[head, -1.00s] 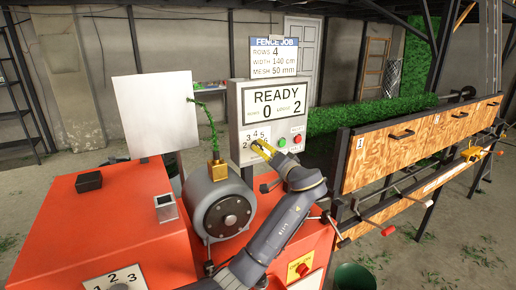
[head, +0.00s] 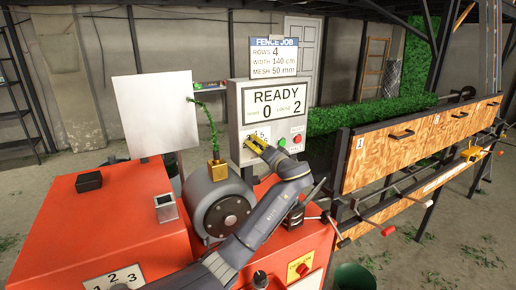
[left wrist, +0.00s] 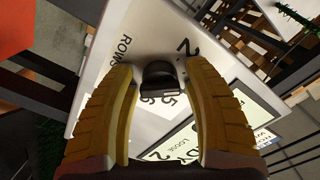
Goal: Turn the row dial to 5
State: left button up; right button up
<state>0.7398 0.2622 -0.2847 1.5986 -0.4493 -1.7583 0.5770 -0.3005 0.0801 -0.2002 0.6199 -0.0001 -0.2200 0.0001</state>
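The row dial is a black knob (left wrist: 158,75) on the light control panel (left wrist: 115,22), with "ROWS" and numbers around it in the left wrist view. My left gripper (left wrist: 158,78) is open, its two yellow fingers on either side of the knob with a gap on each side. I cannot tell where the dial points. In the head view my left gripper (head: 256,145) is at the lower left of the panel (head: 237,130) and hides the knob and some numbers. The display (head: 275,103) reads READY, 0 and 2. My right gripper is not in view.
A green button (head: 282,142) and a red button (head: 298,139) sit just right of the dial. The job sign (head: 273,57) above reads rows 4. A grey motor-like drum (head: 215,200) stands below left, near my left arm. A wooden-fronted rack (head: 400,150) is to the right.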

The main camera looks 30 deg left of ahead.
pick_arm(q)
grip_shut()
jog(key=shift+m, duration=0.3)
jog(key=m, duration=1.1)
jog(key=shift+m, duration=2.2)
